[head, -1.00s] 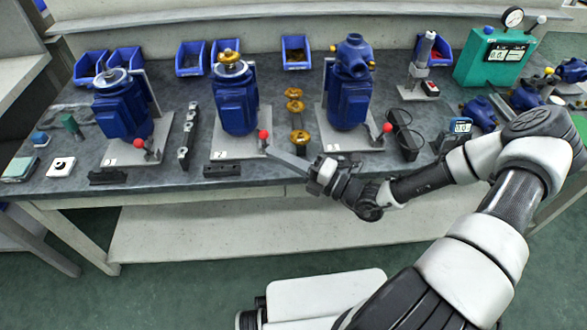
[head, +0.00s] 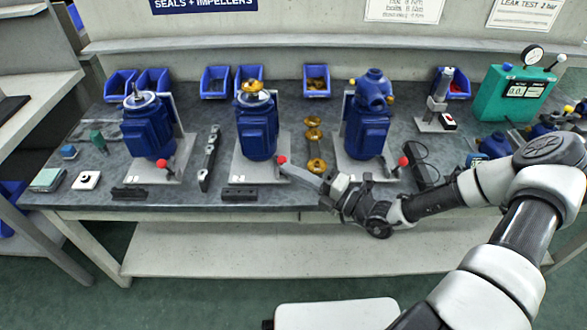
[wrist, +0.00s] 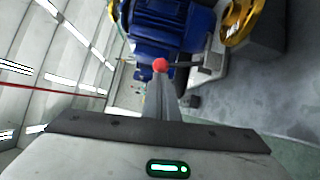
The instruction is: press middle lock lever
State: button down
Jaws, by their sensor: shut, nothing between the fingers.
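The middle lock lever has a red ball knob (head: 282,160) and stands at the front right of the middle pump's grey base plate (head: 243,170). The middle blue pump (head: 257,132) with a brass top stands upright on that plate. My gripper (head: 287,168) reaches in from the right, its fingers shut and empty, with the tips close to the knob. In the wrist view the red knob (wrist: 160,65) sits right at the tips of my gripper (wrist: 164,76), partly hidden by them. I cannot tell whether they touch.
Left (head: 148,130) and right (head: 367,125) blue pumps stand on either side, each with a red-knobbed lever. Brass parts (head: 314,145) stand behind my gripper. A black block (head: 240,194) lies near the bench's front edge, left of my gripper.

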jog(key=w+r+m+g+h+p, duration=0.2)
jog(key=w+m+p, duration=0.2)
jog(key=w+p, duration=0.3)
jog(key=shift+r+m+p, duration=0.35)
jog(key=shift+m+p, duration=0.05)
jog(key=shift+p, duration=1.45)
jog(key=shift+w+d, duration=0.1)
jog(key=shift+d, duration=0.05)
jog(key=shift+r, duration=0.15)
jog(key=s+d+r+p, duration=0.3)
jog(key=s+d+r, duration=0.2)
jog(key=s+d, duration=0.3)
jog(key=shift+s+d+r+g, duration=0.15)
jog(key=shift+s+d+g, duration=0.05)
jog(key=shift+d+g, duration=0.15)
